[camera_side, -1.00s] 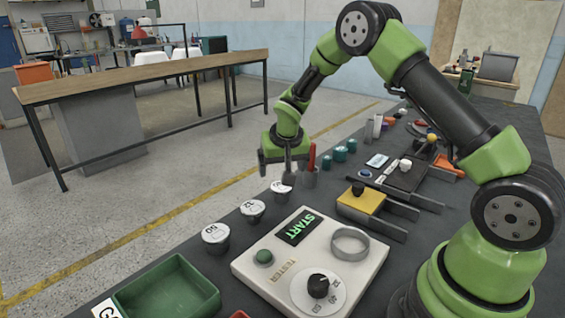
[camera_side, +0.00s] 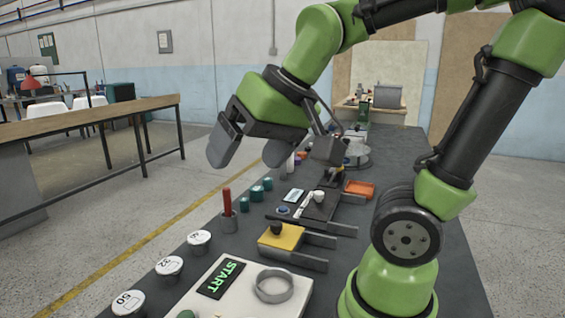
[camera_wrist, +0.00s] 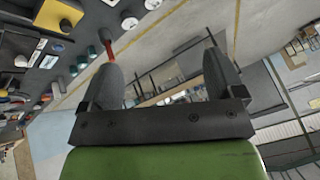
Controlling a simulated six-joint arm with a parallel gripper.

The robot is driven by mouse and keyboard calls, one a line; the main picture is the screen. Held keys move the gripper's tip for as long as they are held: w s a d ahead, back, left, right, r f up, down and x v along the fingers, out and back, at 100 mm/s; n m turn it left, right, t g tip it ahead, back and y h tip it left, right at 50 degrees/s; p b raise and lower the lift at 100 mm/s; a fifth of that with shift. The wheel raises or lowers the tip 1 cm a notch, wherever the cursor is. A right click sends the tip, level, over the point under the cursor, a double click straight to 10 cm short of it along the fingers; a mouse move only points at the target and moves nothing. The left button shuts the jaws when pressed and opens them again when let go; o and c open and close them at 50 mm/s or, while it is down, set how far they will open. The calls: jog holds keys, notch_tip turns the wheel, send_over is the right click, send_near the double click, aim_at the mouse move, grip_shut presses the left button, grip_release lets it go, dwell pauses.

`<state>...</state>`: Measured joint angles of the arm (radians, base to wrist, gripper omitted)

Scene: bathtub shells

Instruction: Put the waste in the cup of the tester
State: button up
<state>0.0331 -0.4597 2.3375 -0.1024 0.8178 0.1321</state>
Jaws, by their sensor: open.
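The white tester (camera_side: 235,288) stands at the front of the dark table, with a black START plate (camera_side: 221,279) on it. Its cup (camera_side: 273,286) is a round grey ring on the right of the panel. I see nothing inside the ring, though its inside shows only partly. I cannot tell which thing is the waste. My gripper (camera_side: 250,153) is open and empty, high above the table, up and left of the tester's cup. In the wrist view my gripper (camera_wrist: 160,72) has its two dark fingers apart with nothing between them.
Several white-lidded weights (camera_side: 168,266) line the left table edge. A grey holder (camera_side: 229,223) with a red-handled tool, teal pots (camera_side: 256,194), a yellow block (camera_side: 282,238) on a grey fixture and an orange tray (camera_side: 360,189) stand farther back. Open floor lies left.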

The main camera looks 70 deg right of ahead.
jog(key=shift+o, duration=0.3)
jog(key=shift+n+t+y, duration=0.3)
jog(key=shift+n+y, duration=0.2)
jog(key=shift+y, duration=0.2)
jog(key=s, duration=0.1)
jog(key=s+a, duration=0.1)
jog(key=s, duration=0.1)
jog(key=s+a, duration=0.1)
jog(key=s, duration=0.1)
jog(key=shift+s+a+f, duration=0.15)
jog(key=shift+s, duration=0.1)
jog(key=shift+w, duration=0.1)
jog(key=m+g+h, duration=0.3)
jog(key=g+h, duration=0.1)
jog(key=h, duration=0.1)
send_over(199, 237)
jog(key=s+a, duration=0.1)
jog(key=s, duration=0.1)
jog(key=f, duration=2.3)
jog(key=shift+s+a, duration=0.15)
jog(key=shift+a, duration=0.05)
jog(key=shift+t, duration=0.3)
jog(key=shift+x, duration=3)
jog(key=shift+a, duration=0.15)
